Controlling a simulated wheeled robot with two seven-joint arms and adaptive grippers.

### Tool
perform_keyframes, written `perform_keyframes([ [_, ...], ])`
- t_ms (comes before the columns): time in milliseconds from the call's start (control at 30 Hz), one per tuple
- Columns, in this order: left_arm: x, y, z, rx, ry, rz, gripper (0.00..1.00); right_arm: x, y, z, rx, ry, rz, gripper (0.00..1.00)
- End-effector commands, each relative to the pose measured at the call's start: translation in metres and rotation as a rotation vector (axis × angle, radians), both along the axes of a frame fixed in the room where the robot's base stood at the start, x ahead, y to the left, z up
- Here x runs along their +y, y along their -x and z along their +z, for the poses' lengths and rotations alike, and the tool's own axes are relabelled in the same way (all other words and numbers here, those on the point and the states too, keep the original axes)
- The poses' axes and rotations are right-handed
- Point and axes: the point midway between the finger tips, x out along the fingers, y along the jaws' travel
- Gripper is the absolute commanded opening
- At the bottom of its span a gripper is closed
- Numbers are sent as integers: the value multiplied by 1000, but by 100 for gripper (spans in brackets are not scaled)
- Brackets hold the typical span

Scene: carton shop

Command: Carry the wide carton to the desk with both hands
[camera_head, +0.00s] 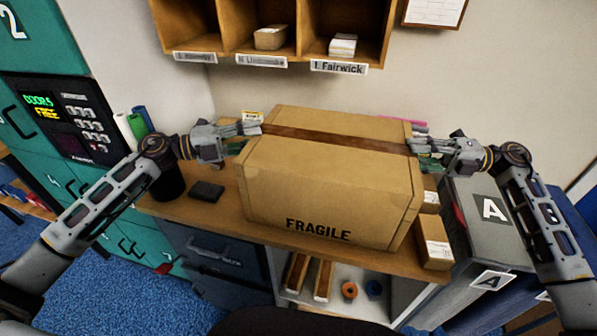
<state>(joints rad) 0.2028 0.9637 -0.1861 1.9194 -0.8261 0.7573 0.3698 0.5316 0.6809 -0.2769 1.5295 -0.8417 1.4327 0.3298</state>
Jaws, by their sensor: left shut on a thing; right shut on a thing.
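The wide carton (322,190) is brown, with a dark tape strip along its top and the word FRAGILE on its front. It is at the wooden desk (205,213), in the middle of the head view. I cannot tell whether its base touches the desk top. My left gripper (246,136) is shut on the carton's left side near the top. My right gripper (421,155) is shut on its right side near the top. The carton hides the fingertips in part, and most of the desk behind it.
A dark pen cup (165,182) and a black flat item (206,191) lie left of the carton. Small boxes (433,245) sit at the desk's right end. A grey bin marked A (485,215) stands right. Wall pigeonholes (275,30) hang above the carton.

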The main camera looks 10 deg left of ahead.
Motion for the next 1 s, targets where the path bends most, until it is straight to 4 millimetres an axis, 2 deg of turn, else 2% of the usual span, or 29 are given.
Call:
perform_keyframes([
  [33, -1, 0, -3, 5, 2, -2, 35, 1, 0, -2, 3, 1, 1, 35],
  [200, 0, 0, -3, 5, 2, -1, 54, 1, 0, -1, 3, 1, 1, 54],
  [667, 3, 0, -3, 5, 0, 2, 54, 0, 0, -1, 2, 1, 0, 54],
  [1000, 19, 6, -4, 8, -2, 7, 54, 0, 0, -1, 2, 1, 0, 54],
])
